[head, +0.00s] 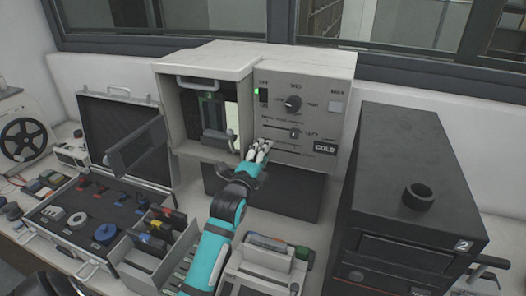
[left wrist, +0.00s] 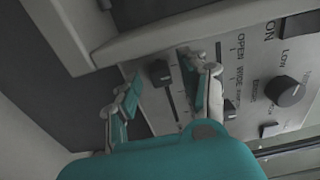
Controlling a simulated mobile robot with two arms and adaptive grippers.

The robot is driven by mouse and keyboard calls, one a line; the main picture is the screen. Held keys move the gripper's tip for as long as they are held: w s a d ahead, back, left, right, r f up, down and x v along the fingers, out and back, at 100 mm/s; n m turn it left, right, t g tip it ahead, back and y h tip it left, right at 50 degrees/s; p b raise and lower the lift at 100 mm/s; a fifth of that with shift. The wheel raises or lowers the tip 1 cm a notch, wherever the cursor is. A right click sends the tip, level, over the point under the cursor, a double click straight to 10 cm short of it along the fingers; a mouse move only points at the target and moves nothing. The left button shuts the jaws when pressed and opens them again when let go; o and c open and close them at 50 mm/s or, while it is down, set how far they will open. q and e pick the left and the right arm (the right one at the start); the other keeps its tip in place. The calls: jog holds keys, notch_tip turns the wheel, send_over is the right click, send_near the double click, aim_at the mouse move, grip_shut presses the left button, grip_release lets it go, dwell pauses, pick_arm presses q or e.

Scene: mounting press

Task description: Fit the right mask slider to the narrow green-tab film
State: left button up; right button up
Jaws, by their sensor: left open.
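The press's control panel (head: 320,115) has two slider slots, one above the other. The upper slider's dark knob (head: 294,133) stands partway along its slot; it also shows in the left wrist view (left wrist: 230,108). My left gripper (head: 262,147) is open at the left end of the lower slot. In the left wrist view its fingers (left wrist: 168,78) stand either side of the lower slider's black knob (left wrist: 160,72), with gaps showing. I cannot read which label marks the right mask slider. The press window (head: 231,118) shows a bright strip; no green-tab film is clear there.
A round knob (head: 293,103) sits above the sliders. A black machine (head: 410,180) stands to the right, close to the press.

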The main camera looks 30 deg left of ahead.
pick_arm(q)
jog(key=shift+w, duration=0.1)
grip_shut()
dwell(0.3)
